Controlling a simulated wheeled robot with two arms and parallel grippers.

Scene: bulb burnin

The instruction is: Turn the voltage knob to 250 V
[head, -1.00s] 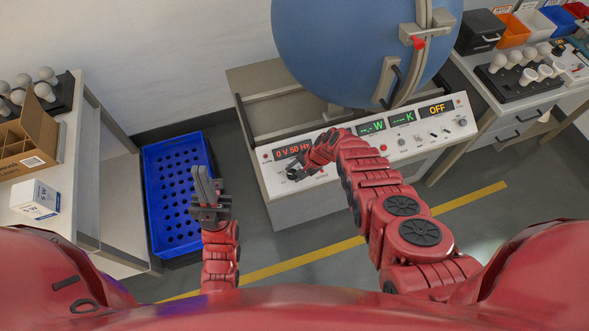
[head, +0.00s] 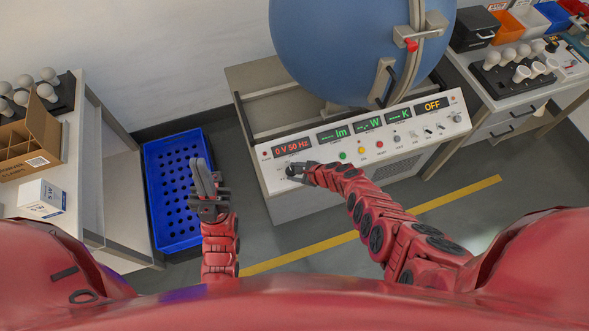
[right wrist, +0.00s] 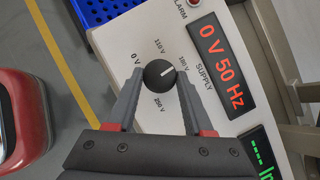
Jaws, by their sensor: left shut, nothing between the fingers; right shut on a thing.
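The black round voltage knob (right wrist: 160,74) sits on the white control panel (right wrist: 215,112), with labels 0 V, 110 V, 250 V and a partly hidden one around it. Its white line points up and right in the right wrist view. My right gripper (right wrist: 158,84) is shut on the knob, one finger on each side. In the head view my right gripper (head: 300,172) is at the panel's left end, mostly covering the knob. The red supply display (right wrist: 221,66) reads 0 V 50 Hz. My left gripper (head: 203,176) is shut and empty, above the blue crate's right side.
A large blue sphere (head: 350,45) stands behind the panel. Green displays (head: 367,125) and an OFF display (head: 432,105) are further right, with buttons below. A blue perforated crate (head: 150,205) stands on the floor. Benches with bulbs (head: 38,85) flank both sides.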

